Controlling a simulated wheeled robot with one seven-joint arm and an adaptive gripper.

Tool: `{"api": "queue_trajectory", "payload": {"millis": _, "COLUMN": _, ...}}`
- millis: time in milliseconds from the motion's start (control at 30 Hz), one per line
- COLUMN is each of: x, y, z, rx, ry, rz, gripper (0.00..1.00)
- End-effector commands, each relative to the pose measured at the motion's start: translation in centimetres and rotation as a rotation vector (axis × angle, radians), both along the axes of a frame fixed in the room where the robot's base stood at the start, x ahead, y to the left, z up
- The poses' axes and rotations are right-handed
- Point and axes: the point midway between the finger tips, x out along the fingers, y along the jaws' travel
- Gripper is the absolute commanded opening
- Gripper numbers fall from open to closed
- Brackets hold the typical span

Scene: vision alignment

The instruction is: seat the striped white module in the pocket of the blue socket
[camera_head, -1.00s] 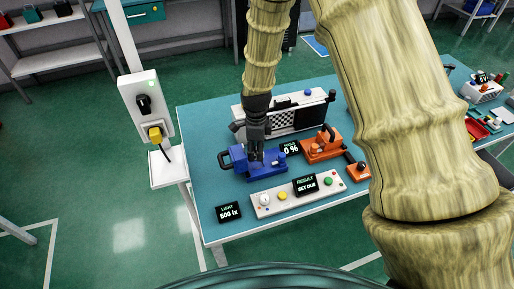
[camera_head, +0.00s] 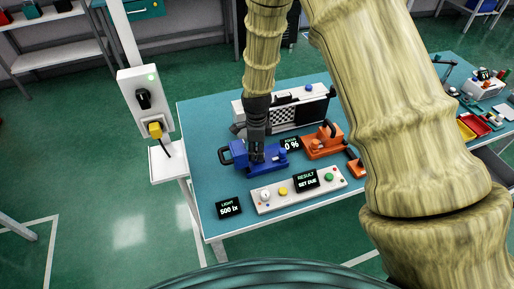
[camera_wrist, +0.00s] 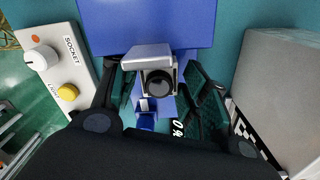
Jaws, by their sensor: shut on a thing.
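My gripper (camera_head: 257,160) points down over the socket. The white module (camera_wrist: 148,57), a pale box with a round black lens, shows between my dark fingers in the wrist view, and my gripper is shut on it. Its stripes cannot be made out. The pocket is hidden, so I cannot tell whether the module touches it.
An orange fixture (camera_head: 322,144) stands right of the socket. A white control panel (camera_head: 300,190) with buttons lies in front. A white unit with a checkered target (camera_head: 283,116) stands behind. A light readout (camera_head: 229,207) is at front left. The table's left edge is bare.

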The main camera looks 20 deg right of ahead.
Motion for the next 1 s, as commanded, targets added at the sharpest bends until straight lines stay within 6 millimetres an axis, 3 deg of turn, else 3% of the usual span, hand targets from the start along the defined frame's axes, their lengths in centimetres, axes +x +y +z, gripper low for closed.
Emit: {"api": "queue_trajectory", "payload": {"millis": 1000, "x": 0.0, "y": 0.0, "z": -2.9, "rx": 0.000, "ry": 0.000, "rz": 0.000, "gripper": 0.21}}
